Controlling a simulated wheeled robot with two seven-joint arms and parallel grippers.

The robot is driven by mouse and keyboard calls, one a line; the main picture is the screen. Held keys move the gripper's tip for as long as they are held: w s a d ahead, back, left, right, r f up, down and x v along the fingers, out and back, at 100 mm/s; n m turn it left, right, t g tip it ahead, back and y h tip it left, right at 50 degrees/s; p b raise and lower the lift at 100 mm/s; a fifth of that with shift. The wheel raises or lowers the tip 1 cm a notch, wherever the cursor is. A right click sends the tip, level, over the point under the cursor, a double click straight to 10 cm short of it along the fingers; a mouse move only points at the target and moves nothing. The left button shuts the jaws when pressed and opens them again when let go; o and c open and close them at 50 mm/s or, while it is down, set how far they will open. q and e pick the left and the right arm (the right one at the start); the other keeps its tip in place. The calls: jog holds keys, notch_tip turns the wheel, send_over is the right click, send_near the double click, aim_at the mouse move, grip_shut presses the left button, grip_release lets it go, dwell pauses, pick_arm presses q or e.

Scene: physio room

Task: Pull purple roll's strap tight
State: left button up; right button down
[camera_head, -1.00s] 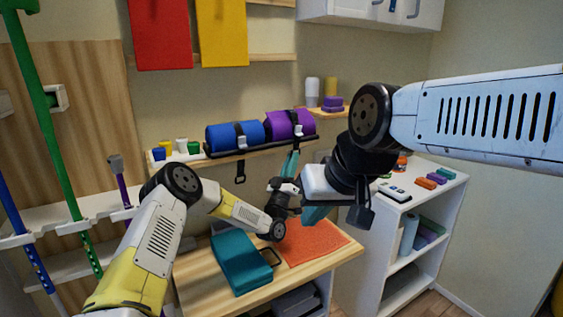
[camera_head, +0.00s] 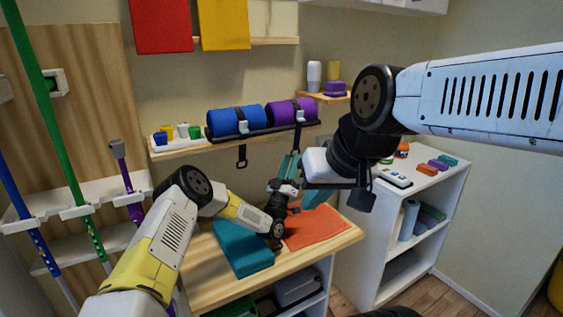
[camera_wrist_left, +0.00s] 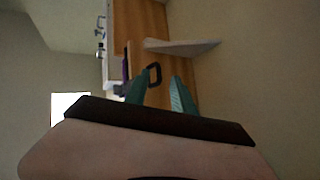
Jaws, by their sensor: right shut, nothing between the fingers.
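The purple roll (camera_head: 293,111) lies on the wall shelf beside the blue roll (camera_head: 236,119), with a dark strap and pale buckle (camera_head: 299,116) around it. My left gripper (camera_head: 291,160) points up just below the shelf under the purple roll. In the left wrist view its teal fingers (camera_wrist_left: 160,88) are apart, and a black ring (camera_wrist_left: 155,74) shows by the tips. I cannot tell whether it is touched. The rest of the purple roll's strap is hidden behind the gripper. My right gripper (camera_head: 318,192) is shut and empty, lower and to the right, partly hidden by its wrist.
The blue roll's strap end (camera_head: 241,160) hangs below the shelf (camera_head: 180,147). Under it, a wooden table (camera_head: 335,242) holds a teal item (camera_head: 243,250) and an orange mat (camera_head: 315,228). A white shelf unit (camera_head: 440,200) stands at the right. Canes line the left.

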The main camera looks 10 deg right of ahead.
pick_arm(q)
jog(key=shift+s, duration=0.1)
jog(key=s+a, duration=0.6)
jog(key=s, duration=0.4)
jog(key=shift+s+a+f, duration=0.35)
jog(key=shift+s+a, duration=0.05)
dwell(0.5)
